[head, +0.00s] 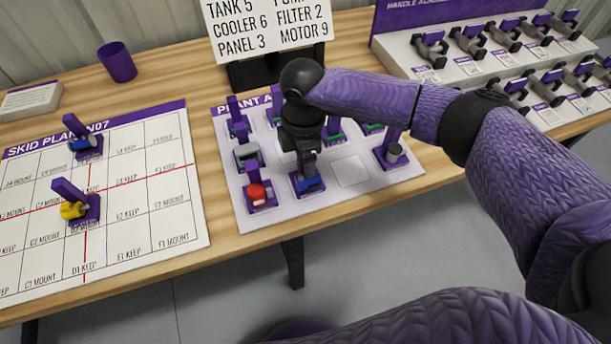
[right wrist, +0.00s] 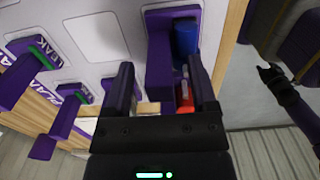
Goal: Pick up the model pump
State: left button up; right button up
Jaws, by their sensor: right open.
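My right gripper (head: 308,165) is over the parts mat, above a blue model (head: 310,183) with a purple upright handle. No readable label shows which model is the pump. A red model (head: 257,194) stands just left of the blue one in the head view; some red (right wrist: 186,98) also shows between the jaws.
The parts mat (head: 228,190) holds several purple-handled models; a dark grey-topped one (head: 391,152) is at right. The skid plan sheet (head: 150,235) at left bears a blue model (head: 83,142) and a yellow one (head: 74,209). A purple cup (head: 117,63) and handle rack (head: 400,60) stand behind.

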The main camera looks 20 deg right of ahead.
jog(key=shift+r, duration=0.1)
grip_shut()
dwell(0.4)
dwell(0.8)
